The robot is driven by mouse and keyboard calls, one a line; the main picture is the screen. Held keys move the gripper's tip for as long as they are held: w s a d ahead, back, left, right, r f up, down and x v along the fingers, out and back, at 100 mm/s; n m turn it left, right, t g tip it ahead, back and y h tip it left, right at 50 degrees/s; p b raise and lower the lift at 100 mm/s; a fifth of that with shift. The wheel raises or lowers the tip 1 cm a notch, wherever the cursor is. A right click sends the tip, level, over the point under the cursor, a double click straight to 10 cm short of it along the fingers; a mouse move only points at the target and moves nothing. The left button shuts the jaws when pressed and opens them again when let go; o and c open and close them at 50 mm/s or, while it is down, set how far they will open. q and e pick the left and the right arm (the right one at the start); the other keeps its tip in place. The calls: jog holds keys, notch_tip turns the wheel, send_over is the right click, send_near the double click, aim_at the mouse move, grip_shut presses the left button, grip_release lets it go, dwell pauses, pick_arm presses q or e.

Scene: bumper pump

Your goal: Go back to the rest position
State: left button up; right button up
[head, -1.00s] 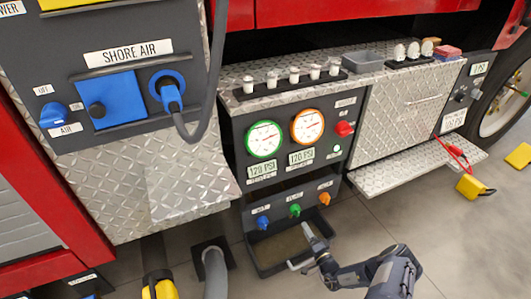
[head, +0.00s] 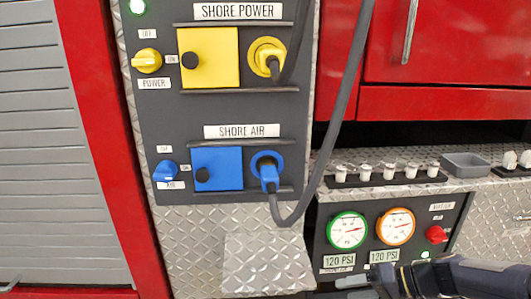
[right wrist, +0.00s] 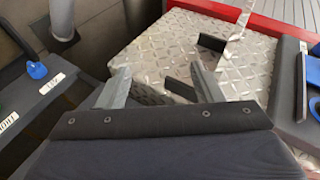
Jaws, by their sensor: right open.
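My right arm (head: 455,277) comes in from the lower right of the head view. Its gripper (head: 350,284) points left in front of the lower edge of the gauge panel (head: 455,215). In the right wrist view the two grey fingers of my right gripper (right wrist: 158,72) stand wide apart with nothing between them. Beyond them is a diamond-plate metal surface (right wrist: 160,50). My left gripper is not in view.
A row of white-topped vials (head: 388,172) and a grey tray (head: 467,165) stand on the ledge. A blue knob (right wrist: 37,69) is at left in the wrist view.

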jog(key=s+r+m+t+h, duration=0.15)
jog(key=s+h, duration=0.25)
jog(key=s, duration=0.7)
jog(key=s+r+t+h, duration=0.1)
jog(key=s+r+h, duration=0.2)
jog(key=s, duration=0.7)
notch_tip(320, 180, up, 22)
jog(key=p, duration=2.1)
jog(key=shift+s+f+h+p, duration=0.15)
jog(key=shift+s+h+p, duration=0.15)
jog(key=shift+s+p, duration=0.1)
jog(key=shift+g, duration=0.25)
